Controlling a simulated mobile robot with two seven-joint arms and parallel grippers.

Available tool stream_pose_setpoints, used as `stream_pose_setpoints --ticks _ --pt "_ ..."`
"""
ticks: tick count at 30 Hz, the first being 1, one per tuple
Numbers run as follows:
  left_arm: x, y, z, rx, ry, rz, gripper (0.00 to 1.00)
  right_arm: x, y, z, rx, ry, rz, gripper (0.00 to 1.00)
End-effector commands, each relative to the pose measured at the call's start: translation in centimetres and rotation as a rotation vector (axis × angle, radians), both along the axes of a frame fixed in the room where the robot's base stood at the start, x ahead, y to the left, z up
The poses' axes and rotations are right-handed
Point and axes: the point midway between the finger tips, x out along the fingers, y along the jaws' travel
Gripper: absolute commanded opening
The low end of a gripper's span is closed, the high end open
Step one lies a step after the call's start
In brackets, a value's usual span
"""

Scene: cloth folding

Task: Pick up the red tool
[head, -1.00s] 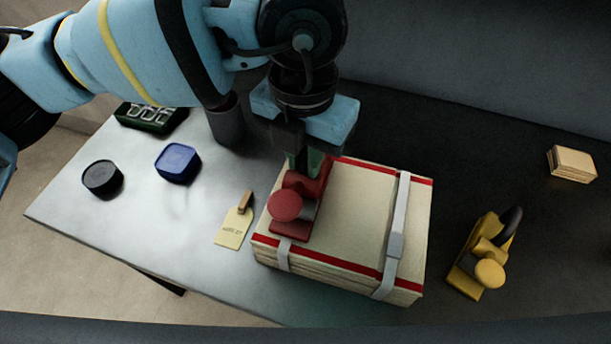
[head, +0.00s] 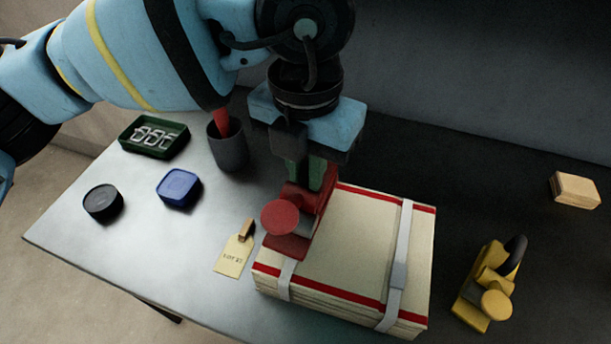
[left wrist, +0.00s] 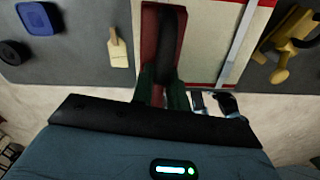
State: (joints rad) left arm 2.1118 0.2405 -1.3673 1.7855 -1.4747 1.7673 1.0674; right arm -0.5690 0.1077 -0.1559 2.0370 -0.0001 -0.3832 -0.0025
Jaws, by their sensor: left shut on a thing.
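The red tool (head: 281,217) has a round knob and a flat base. My left gripper (head: 306,180) is shut on its upper part and holds it over the left side of the strapped stack (head: 350,235). The tool seems slightly raised off the stack, but the gap under its base is hard to see. In the left wrist view the red tool (left wrist: 150,35) with its dark handle sits at the fingers (left wrist: 164,95); the fingers partly hide it. My right gripper is out of view.
A yellow tool (head: 484,287) lies right of the stack, and a tan block (head: 575,189) lies farther back. A tag (head: 233,257), blue container (head: 178,187), black round container (head: 102,202), green tray (head: 130,138) and grey cup (head: 229,150) stand left.

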Motion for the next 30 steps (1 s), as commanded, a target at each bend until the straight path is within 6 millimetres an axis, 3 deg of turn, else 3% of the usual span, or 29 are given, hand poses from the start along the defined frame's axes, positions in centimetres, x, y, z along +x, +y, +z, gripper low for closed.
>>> stream_pose_setpoints --ticks 8,21,30 --pt "-4.3 -0.5 0.3 -0.002 -0.002 -0.006 0.00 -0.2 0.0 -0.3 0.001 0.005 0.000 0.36" --pt "-13.2 -1.5 1.2 -0.002 -0.001 -0.005 0.00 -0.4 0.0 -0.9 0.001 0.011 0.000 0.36" --pt "-15.6 -1.7 1.4 -0.003 -0.001 -0.001 0.00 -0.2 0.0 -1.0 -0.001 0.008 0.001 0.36"
